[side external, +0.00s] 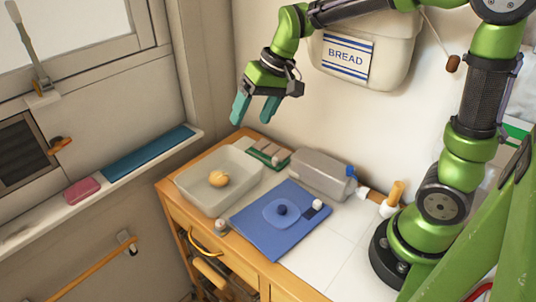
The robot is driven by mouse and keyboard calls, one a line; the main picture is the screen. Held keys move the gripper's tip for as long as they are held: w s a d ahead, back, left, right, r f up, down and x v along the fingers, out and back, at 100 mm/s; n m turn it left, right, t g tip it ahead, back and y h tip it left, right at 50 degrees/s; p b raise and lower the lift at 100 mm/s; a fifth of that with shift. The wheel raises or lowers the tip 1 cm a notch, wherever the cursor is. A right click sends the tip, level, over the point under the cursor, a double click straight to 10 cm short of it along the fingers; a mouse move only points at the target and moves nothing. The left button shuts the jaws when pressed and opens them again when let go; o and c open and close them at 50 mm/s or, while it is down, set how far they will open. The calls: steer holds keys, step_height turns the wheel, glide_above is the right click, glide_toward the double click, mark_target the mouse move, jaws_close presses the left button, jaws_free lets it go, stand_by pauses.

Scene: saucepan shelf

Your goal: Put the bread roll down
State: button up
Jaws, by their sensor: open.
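The bread roll (219,179) is small and golden-tan. It lies inside a translucent, open-topped plastic tub (190,189) at the left end of the wooden counter. My gripper (254,109) is open, with its two teal fingers apart and nothing between them. It hangs in the air above the back of the tub, clear of the roll.
A blue folder or mat (262,240) with small items on it lies right of the tub. A clear bottle (322,176) lies behind it, next to a green carton (268,153). A BREAD bin (383,60) hangs on the wall. Bare counter (325,250) shows at front right.

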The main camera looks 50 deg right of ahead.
steer(key=s+d+r+t, duration=0.1)
steer(key=s+t, duration=0.1)
steer(key=s, duration=0.5)
steer(key=s+r+m+t+h, duration=0.1)
steer(key=s+r, duration=0.1)
steer(key=s, duration=0.6)
steer(key=shift+s+d+r+t, duration=0.15)
steer(key=shift+s+d+t, duration=0.15)
steer(key=shift+d+t, duration=0.1)
